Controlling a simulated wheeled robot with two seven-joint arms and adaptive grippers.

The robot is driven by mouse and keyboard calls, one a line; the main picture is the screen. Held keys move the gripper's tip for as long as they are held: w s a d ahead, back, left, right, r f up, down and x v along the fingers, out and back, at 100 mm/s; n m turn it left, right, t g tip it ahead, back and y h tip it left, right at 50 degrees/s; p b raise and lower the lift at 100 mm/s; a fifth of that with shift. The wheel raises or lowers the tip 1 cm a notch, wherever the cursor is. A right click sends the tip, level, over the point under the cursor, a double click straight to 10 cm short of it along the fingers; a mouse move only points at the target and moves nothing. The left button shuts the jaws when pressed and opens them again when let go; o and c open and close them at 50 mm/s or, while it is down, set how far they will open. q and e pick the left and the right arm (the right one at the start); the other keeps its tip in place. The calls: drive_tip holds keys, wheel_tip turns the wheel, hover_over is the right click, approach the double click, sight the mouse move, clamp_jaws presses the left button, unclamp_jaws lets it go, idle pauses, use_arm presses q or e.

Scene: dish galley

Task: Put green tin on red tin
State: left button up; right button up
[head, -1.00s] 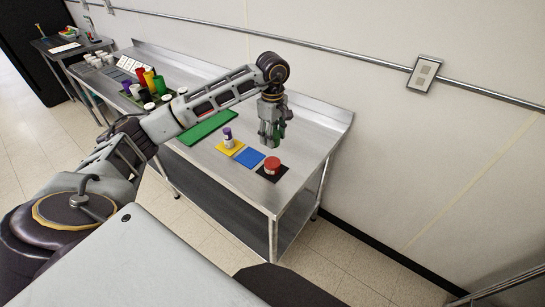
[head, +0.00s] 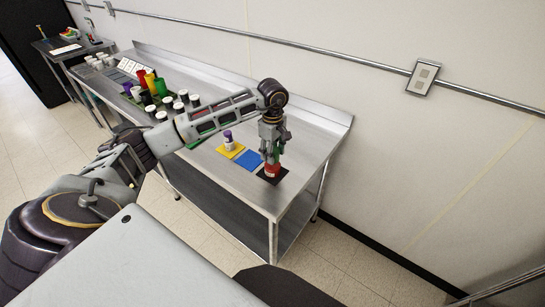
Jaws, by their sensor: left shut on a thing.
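My left gripper (head: 272,150) points down over the black mat (head: 287,175) near the right end of the steel table. It is shut on the green tin (head: 273,157), which is mostly hidden between the fingers. The red tin (head: 272,171) stands on the black mat directly below the green tin. The two tins overlap in the picture; whether they touch I cannot tell. My right gripper is not in view.
A blue mat (head: 248,161) lies left of the black one. A yellow mat (head: 231,151) holds a purple-topped tin (head: 228,139). Several cups and white-lidded jars stand farther left. The table's front right corner (head: 277,216) is clear.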

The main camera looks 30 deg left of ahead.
use_arm(q)
wheel_tip(320, 180, down, 2)
drive_tip(key=shift+f, duration=0.4)
drive_tip(key=shift+f, duration=0.15)
drive_tip(key=o, duration=1.1)
